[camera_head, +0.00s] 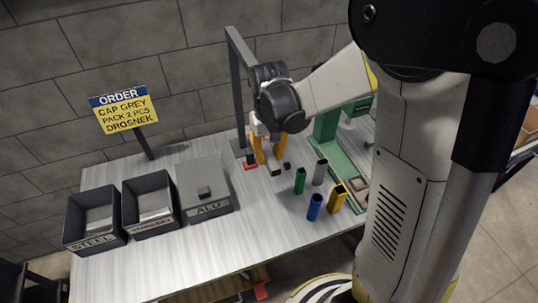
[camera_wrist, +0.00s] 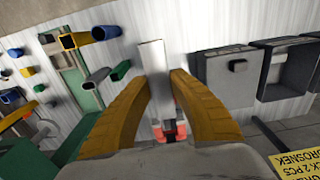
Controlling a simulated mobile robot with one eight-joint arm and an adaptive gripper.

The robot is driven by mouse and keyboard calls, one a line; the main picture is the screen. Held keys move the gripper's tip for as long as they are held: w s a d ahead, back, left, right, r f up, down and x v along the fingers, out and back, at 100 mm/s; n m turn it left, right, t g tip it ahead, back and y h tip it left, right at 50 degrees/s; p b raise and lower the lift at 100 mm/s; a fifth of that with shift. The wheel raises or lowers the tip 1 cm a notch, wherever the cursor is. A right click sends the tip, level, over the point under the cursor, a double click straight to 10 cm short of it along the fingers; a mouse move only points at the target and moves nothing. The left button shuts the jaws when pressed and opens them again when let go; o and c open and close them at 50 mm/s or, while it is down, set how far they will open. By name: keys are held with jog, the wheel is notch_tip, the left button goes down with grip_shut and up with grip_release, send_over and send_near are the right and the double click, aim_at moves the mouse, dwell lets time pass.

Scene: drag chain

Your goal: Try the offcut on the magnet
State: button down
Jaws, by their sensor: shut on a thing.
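My gripper (camera_head: 268,158) has orange fingers and is low over the table, beside the grey stand. In the wrist view my gripper (camera_wrist: 163,77) is shut on a pale grey, straight-sided offcut (camera_wrist: 153,58), which shows between the fingertips. In the head view the fingers and wrist hide most of the offcut. A red piece (camera_head: 250,165) with a dark part above it is at the stand's foot, just left of the fingers. Red also shows below the offcut in the wrist view (camera_wrist: 172,130). I cannot tell which part is the magnet, or whether the offcut touches it.
Open bins stand at the left, one marked STEEL (camera_head: 70,226) and another beside it (camera_head: 130,216). A lidded ALU bin (camera_head: 207,180) is nearer. Green (camera_head: 299,181), grey (camera_head: 319,173), blue (camera_head: 314,208) and yellow (camera_head: 336,199) tubes stand right. The grey stand (camera_head: 235,85) rises behind. The front middle is clear.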

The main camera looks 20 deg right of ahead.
aim_at(274, 165)
jog(key=shift+w, duration=0.55)
jog(key=shift+s+r, duration=0.2)
jog(key=shift+s, duration=1.05)
jog(key=shift+s+r, duration=0.15)
jog(key=shift+s, duration=1.1)
dwell(5.0)
